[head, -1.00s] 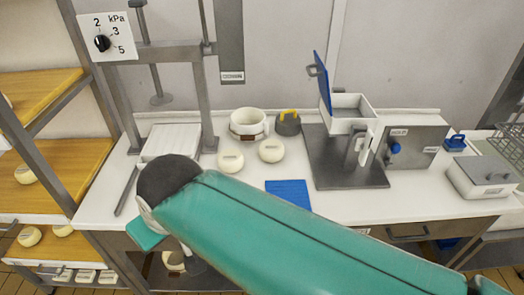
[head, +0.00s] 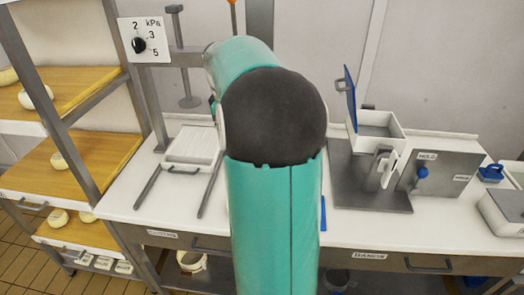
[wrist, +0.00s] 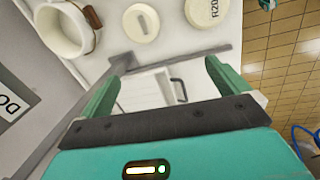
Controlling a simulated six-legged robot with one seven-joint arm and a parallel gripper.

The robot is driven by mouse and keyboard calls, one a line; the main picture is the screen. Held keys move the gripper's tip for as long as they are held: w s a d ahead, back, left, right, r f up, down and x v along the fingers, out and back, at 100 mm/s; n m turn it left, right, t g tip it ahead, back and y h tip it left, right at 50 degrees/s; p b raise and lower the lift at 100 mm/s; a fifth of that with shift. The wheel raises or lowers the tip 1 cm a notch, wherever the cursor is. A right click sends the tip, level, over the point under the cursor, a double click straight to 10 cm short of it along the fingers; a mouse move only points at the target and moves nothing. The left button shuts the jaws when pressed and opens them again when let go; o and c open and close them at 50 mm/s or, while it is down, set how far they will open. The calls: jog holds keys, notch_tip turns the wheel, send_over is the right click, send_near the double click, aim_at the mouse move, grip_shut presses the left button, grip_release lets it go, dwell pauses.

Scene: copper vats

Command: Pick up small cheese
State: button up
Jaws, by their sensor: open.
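In the wrist view two pale round cheeses lie on the white counter past my fingertips. One cheese (wrist: 141,22) has a small grey label. The other cheese (wrist: 204,8) shows dark lettering and is cut by the top edge. I cannot tell for sure which is the small one. My gripper (wrist: 167,64) is open, with its green fingers spread and nothing between them. Both cheeses are apart from the fingers. In the head view my raised arm hides the gripper and the counter cheeses.
A white pot with a brown handle (wrist: 62,28) stands left of the cheeses in the wrist view. In the head view a white tray (head: 193,146) is left of my arm. A blue-lidded box (head: 377,124) stands right. More cheeses (head: 34,93) sit on the left shelves.

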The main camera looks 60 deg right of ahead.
jog(key=s+d+f+y, duration=0.1)
jog(key=s+d+f, duration=0.35)
jog(key=d, duration=0.55)
jog(key=s+d+f+y, duration=0.1)
jog(key=s+d+f, duration=0.2)
jog(key=s+d, duration=0.45)
jog(key=shift+n, duration=0.4)
jog(key=f, duration=0.3)
jog(key=d+f, duration=0.1)
jog(key=f, duration=0.2)
jog(key=d+f, duration=0.1)
jog(key=f, duration=0.2)
jog(key=shift+w, duration=0.35)
jog(key=shift+d+f, duration=0.1)
jog(key=shift+f, duration=2.5)
jog(key=c, duration=1.1)
jog(key=shift+r, duration=0.1)
jog(key=shift+c, duration=0.2)
